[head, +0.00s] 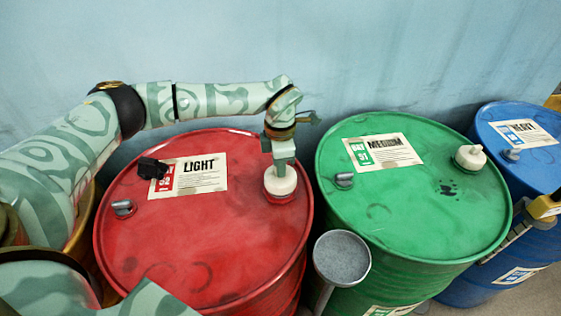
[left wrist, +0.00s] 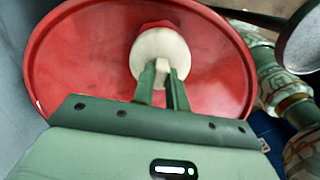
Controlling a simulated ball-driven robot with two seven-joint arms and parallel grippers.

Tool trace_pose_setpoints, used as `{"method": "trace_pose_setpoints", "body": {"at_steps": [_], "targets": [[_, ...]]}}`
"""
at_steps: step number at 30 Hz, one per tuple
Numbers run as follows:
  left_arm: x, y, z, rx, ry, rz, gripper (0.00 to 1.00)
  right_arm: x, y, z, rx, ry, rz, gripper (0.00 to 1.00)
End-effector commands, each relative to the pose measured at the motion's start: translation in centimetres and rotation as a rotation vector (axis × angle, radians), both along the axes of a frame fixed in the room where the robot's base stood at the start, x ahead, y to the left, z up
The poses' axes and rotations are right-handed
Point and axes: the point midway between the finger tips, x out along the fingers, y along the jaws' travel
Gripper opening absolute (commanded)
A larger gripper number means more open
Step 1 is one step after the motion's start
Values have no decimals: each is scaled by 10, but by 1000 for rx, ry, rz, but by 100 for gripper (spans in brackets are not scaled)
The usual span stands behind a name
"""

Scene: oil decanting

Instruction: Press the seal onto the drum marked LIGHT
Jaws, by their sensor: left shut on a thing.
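The red drum marked LIGHT (head: 200,255) stands at the left of the head view, its label (head: 203,172) facing up. The white round seal (head: 281,184) is at the right side of its lid, with a red rim showing just under it. My left gripper (head: 280,158) is above the seal, pointing down, and is shut on its small knob. In the left wrist view the seal (left wrist: 158,47) sits against the fingertips (left wrist: 162,80), over the red lid (left wrist: 80,60). Whether the seal is fully seated cannot be told. My right gripper does not show.
A green MEDIUM drum (head: 400,230) stands to the right, with a white seal (head: 470,157) on it. A blue HEAVY drum (head: 500,185) is beyond it. A grey round-topped stand (head: 341,257) is between red and green drums. A black piece (head: 152,168) lies by the LIGHT label.

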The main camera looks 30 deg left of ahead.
Motion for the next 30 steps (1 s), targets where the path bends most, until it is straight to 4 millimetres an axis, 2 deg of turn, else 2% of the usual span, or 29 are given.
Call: {"method": "trace_pose_setpoints", "body": {"at_steps": [20, 30], "targets": [[0, 0, -21, 0, 1, -1, 0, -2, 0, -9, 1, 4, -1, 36], [0, 0, -23, 0, 1, -1, 0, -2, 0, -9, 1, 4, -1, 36]]}}
